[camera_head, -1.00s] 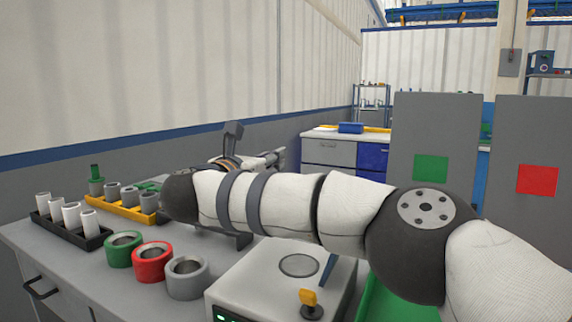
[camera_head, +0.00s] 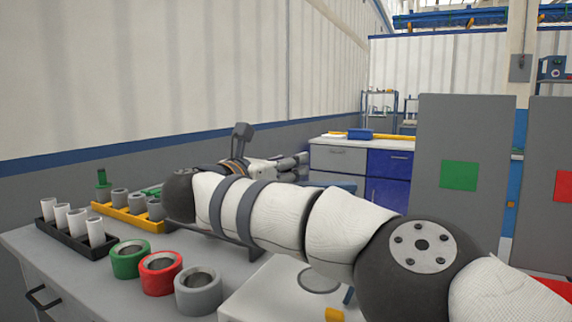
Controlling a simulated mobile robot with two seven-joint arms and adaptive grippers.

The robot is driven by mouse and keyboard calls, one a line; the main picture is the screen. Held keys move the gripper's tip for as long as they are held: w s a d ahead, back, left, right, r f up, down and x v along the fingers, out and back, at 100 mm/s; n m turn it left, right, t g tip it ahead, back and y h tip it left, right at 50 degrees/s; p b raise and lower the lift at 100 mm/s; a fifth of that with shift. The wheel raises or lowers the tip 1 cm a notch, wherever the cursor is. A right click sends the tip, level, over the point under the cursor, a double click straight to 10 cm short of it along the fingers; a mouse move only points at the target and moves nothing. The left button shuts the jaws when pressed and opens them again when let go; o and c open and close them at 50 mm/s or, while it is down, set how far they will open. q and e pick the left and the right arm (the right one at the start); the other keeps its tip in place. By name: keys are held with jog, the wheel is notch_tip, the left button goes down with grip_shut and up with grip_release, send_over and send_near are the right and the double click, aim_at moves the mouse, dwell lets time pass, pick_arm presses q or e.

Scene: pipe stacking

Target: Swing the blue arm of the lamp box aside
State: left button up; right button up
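The white lamp box (camera_head: 258,292) stands on the bench at the bottom, cut by the frame edge, with a round disc (camera_head: 320,279) on top. A small piece of its blue arm (camera_head: 348,296) shows beside my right arm; the rest is hidden or out of frame. A yellow knob (camera_head: 335,314) is at the bottom edge. My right arm crosses over the box from the right. My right gripper (camera_head: 300,166) is beyond the forearm, away from the blue arm, with fingers pointing right; its opening is unclear. My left gripper is out of view.
Green (camera_head: 130,259), red (camera_head: 160,273) and grey (camera_head: 198,290) rings stand left of the box. A black rack (camera_head: 72,243) with white pipes and a yellow rack (camera_head: 128,216) with grey pipes are behind them. Grey panels (camera_head: 465,140) stand at right.

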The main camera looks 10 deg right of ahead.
jog(key=v, duration=1.2)
jog(key=shift+c, duration=0.8)
jog(key=w+d+r+t, duration=0.1)
jog(key=w+d+r+n+t+y, duration=0.1)
jog(key=d, duration=0.1)
jog(key=shift+w+r+n+p, duration=0.25)
jog(key=shift+r+n+p, duration=0.05)
jog(key=shift+p, duration=0.1)
grip_shut()
jog(key=s+d+n+t+y+p, duration=0.2)
jog(key=d+n+t+y, duration=0.1)
jog(key=d+n+y, duration=0.55)
jog(key=s+f+g+y+p, duration=0.1)
jog(key=s+f+y, duration=0.2)
jog(key=s+y, duration=0.5)
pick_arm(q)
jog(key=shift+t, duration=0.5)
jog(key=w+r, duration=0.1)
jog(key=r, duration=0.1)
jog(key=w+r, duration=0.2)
pick_arm(e)
jog(key=shift+n+h, duration=0.35)
jog(key=shift+h, duration=0.4)
jog(key=x, duration=1.2)
jog(key=shift+w+d+f, duration=0.2)
jog(key=shift+w+f, duration=0.05)
jog(key=shift+w, duration=0.1)
